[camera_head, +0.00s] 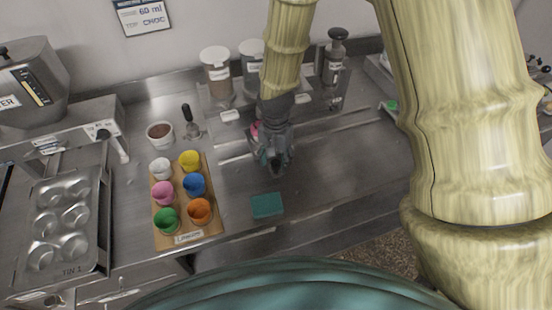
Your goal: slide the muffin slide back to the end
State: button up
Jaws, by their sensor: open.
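My gripper (276,168) is open, pointing down over the steel counter right of the wooden board. A small pink item (256,128) shows just behind it, partly hidden by the gripper; I cannot tell whether they touch. No part is clearly labelled as the muffin slide. A long metal rail (345,118) runs along the counter behind and right of my gripper.
A wooden board (183,233) holds several coloured cups. A teal pad (267,205) lies in front of my gripper. A bowl of brown stuff (160,134), a scoop (190,122) and lidded jars (216,72) stand behind. Counter right of the pad is clear.

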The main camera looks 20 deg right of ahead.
jog(key=shift+f, duration=0.6)
grip_shut()
